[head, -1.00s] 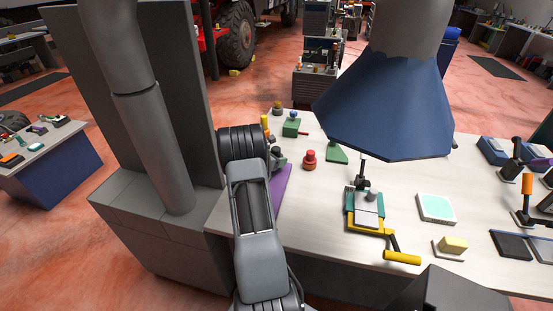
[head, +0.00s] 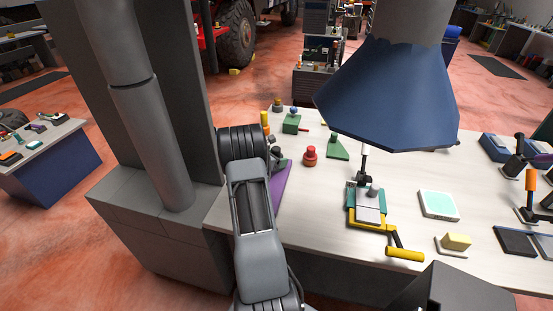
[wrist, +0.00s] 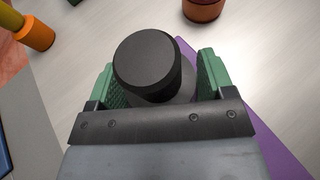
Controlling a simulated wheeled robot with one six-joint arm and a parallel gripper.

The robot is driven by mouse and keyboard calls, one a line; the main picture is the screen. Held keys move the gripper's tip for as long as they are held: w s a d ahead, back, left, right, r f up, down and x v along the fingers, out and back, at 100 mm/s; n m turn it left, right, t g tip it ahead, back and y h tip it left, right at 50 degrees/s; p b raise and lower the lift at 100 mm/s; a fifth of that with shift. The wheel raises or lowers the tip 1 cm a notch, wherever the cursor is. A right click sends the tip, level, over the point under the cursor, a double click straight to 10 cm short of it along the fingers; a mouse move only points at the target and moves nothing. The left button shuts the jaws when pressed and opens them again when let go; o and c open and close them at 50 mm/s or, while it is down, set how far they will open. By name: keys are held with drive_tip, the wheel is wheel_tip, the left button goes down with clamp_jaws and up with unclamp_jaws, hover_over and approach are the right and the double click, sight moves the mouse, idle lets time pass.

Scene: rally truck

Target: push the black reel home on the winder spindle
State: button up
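A short black cylinder (wrist: 147,65), seen end-on and taken to be the black reel, stands in the middle of the wrist view with a grey-black flange behind it. My gripper (wrist: 165,80) has its two green ridged fingers apart, one on each side of the cylinder. I cannot tell whether either finger touches it. A purple plate (wrist: 262,135) lies below; it also shows in the head view (head: 284,188). There, my arm's wrist hides my fingers and most of what is at them. The spindle is not clearly seen.
A red knob-like part (head: 310,157) stands just right of the purple plate. A yellow-cranked fixture (head: 370,206) and a pale-green-topped block (head: 438,205) are farther right. Bare bench lies between.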

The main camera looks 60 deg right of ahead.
drive_tip(key=shift+o, duration=1.4)
